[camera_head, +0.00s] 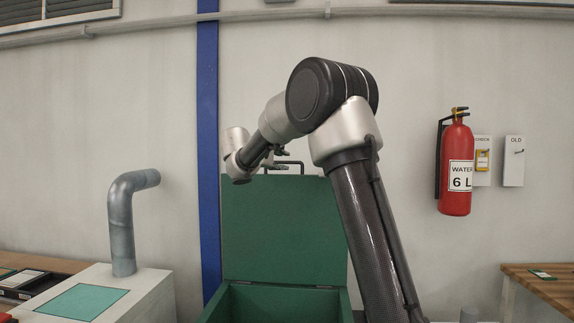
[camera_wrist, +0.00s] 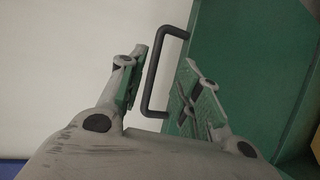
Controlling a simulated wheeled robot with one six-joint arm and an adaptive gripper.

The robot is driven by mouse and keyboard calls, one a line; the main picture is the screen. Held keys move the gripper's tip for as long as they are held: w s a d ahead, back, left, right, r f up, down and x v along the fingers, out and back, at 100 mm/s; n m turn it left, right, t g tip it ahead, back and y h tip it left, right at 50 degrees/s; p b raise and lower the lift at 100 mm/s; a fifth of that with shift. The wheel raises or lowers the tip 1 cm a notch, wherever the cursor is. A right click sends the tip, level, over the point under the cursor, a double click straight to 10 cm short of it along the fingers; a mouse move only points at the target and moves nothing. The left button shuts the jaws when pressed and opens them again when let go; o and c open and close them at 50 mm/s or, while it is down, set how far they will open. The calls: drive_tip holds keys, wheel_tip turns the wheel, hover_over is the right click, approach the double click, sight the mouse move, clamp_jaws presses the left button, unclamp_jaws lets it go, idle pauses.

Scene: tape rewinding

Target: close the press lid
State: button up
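The press lid (camera_head: 284,232) is a green panel standing raised and upright at the back of a green box (camera_head: 281,304). The lid also shows in the wrist view (camera_wrist: 247,60), tilted by the camera's angle. A dark bar handle (camera_wrist: 152,78) is on the lid's top edge; it also shows in the head view (camera_head: 291,163). My gripper (camera_wrist: 158,88) is open, with one finger on each side of the handle. I cannot tell whether either finger touches it. In the head view my gripper (camera_head: 278,158) is partly hidden by my arm.
A white cabinet (camera_head: 150,292) with a teal top panel and a grey bent pipe (camera_head: 122,222) stands at the left. A red fire extinguisher (camera_head: 455,168) hangs on the right wall. A wooden table (camera_head: 545,287) stands at the far right. The wall is close behind the lid.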

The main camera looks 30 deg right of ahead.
sight(286, 162)
drive_tip(key=x, duration=0.2)
drive_tip(key=w+x, duration=0.1)
drive_tip(key=x, duration=0.3)
drive_tip(key=shift+w+r, duration=0.1)
drive_tip(key=shift+w, duration=0.25)
drive_tip(key=shift+w+d, duration=0.3)
drive_tip(key=shift+d, duration=0.15)
clamp_jaws()
